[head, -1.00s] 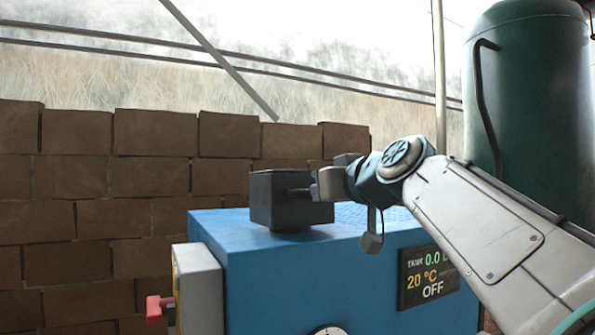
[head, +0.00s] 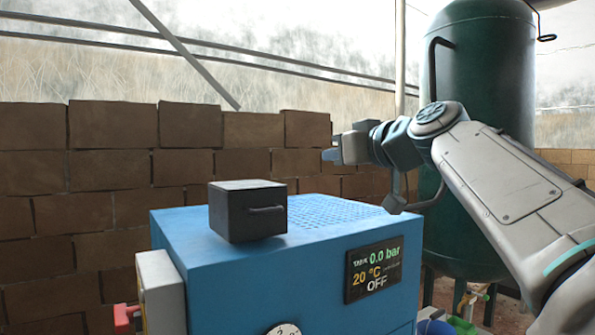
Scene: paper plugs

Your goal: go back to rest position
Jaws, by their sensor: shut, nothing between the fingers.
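My gripper (head: 332,156) is shut and empty. It is raised above the blue machine (head: 215,285), pointing left, to the right of the black box and apart from it. The black box (head: 236,218) has a small bar handle on its front face and sits on the machine's top near its left front. My arm reaches in from the right edge.
The machine has a blue grid on its top, a display (head: 375,268) reading 0.0 bar, 20 °C and OFF, and a grey side box (head: 160,292) with a red part. A green tank (head: 485,80) stands behind my arm. A brick wall (head: 100,200) runs behind.

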